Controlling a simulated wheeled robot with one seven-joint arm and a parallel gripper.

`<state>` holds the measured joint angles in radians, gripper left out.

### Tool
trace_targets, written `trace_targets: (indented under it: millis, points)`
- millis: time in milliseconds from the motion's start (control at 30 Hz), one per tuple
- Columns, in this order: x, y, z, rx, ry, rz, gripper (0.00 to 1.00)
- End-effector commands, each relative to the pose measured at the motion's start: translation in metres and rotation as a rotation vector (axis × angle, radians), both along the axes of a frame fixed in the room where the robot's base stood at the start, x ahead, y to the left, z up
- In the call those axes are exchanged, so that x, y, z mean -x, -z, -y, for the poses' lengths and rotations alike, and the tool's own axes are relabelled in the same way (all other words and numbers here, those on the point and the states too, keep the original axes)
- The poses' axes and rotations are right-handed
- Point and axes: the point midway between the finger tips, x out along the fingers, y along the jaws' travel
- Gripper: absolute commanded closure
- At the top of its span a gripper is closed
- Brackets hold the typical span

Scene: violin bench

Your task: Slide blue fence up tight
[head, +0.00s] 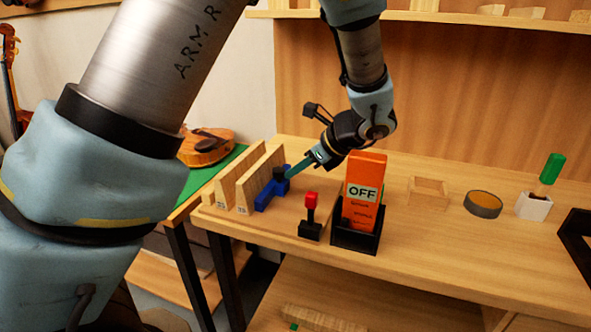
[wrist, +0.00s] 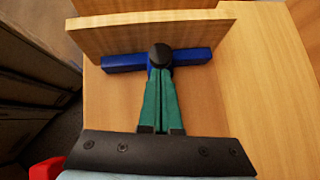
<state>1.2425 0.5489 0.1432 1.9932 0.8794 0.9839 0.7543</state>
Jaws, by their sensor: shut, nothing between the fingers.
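The blue fence (head: 266,196) lies on the board beside the nearer wooden wedge (head: 258,177), with a dark round knob (head: 279,173) standing on it. In the wrist view the blue fence (wrist: 193,57) runs across along the foot of an upright wooden piece (wrist: 150,30); whether a gap remains between them is hard to tell. My gripper (head: 291,172) has green fingers, shut and empty, with tips at the knob. The wrist view shows the fingertips (wrist: 160,72) right at the near side of the black knob (wrist: 160,54), seemingly touching it.
A second wedge (head: 229,191) stands to the left. A red-topped switch (head: 311,211) and a black holder (head: 355,236) with an orange "OFF" card (head: 363,190) stand close on the right. A wooden box (head: 428,192), round tin (head: 484,204) and white holder (head: 534,207) are farther right.

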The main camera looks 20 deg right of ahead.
Motion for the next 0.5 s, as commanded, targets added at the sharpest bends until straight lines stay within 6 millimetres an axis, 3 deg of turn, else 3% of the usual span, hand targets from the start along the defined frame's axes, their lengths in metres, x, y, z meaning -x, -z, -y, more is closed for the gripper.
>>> trace_targets:
  millis: [233,500]
  points:
    - [-0.002,0.000,-0.002,-0.001,-0.001,0.000,1.00]
    - [-0.021,0.000,-0.022,-0.001,0.001,0.000,1.00]
